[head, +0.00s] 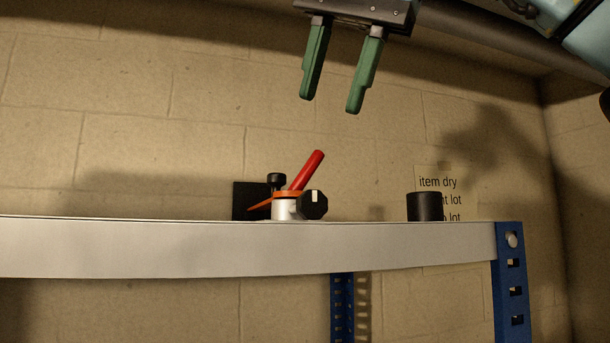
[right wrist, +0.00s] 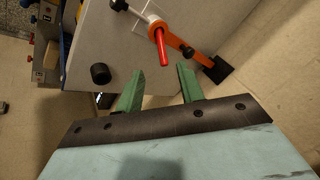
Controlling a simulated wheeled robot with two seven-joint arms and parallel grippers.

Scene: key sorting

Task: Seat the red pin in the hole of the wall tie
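The red pin (head: 307,169) stands tilted, its top leaning right in the head view, and its lower end is at the orange wall tie (head: 260,203). In the right wrist view the red pin (right wrist: 162,48) sticks out from the rounded end of the orange tie (right wrist: 178,41). I cannot tell how deep its lower end sits. My right gripper (head: 328,105) is open and empty, above the pin and apart from it. Its two green fingers also show in the right wrist view (right wrist: 160,68), pointing toward the pin. My left gripper is not in view.
A white fitting with a black knob (head: 314,204) is beside the tie. A black plate (head: 243,199) is at the tie's wall end. A black cylinder (head: 425,206) stands right on the shelf (head: 200,247). A printed label (head: 438,181) is on the wall behind.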

